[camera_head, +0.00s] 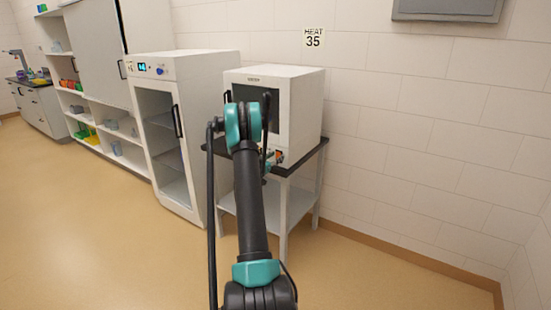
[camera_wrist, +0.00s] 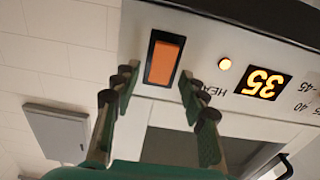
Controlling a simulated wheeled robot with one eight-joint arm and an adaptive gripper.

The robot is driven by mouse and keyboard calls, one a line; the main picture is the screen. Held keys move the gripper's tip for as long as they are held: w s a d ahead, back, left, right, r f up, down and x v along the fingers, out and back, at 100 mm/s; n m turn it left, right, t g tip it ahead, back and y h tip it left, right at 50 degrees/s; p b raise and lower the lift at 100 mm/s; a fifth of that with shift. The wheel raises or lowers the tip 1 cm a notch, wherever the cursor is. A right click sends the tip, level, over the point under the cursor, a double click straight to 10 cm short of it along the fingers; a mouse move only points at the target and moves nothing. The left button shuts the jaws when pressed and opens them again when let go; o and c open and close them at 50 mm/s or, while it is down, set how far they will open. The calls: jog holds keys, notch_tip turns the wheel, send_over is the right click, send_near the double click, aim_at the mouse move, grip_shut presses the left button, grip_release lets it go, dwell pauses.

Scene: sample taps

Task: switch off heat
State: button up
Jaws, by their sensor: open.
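A white oven-like heater box (camera_head: 302,105) with a dark window stands on a small table against the wall. In the wrist view its panel appears upside down. It carries an orange rocker switch (camera_wrist: 164,60) in a black frame, a glowing indicator light (camera_wrist: 225,63), the word HEAT and a lit display (camera_wrist: 264,84) reading 35. My gripper (camera_wrist: 158,82) is open, with its green fingers on either side of the switch in the picture. Nothing is between the fingers, and I cannot tell if they touch the panel. In the head view my arm hides much of the box's front.
The box stands on a dark-topped table (camera_head: 313,155) with a lower shelf. A white glass-door cabinet (camera_head: 190,62) with its own display is close on the left. A wall sign (camera_head: 313,38) reads HEAT 35. The floor (camera_head: 375,260) to the right is clear.

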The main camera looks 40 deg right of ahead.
grip_shut()
jog(key=shift+a+f+t+h, duration=0.1)
jog(key=shift+f+t+h, duration=0.2)
jog(key=shift+h, duration=0.5)
jog(key=shift+a+f+t+h, duration=0.15)
jog(key=shift+t+h, duration=0.15)
jog(key=shift+h, duration=0.5)
jog(key=shift+d, duration=0.1)
grip_release()
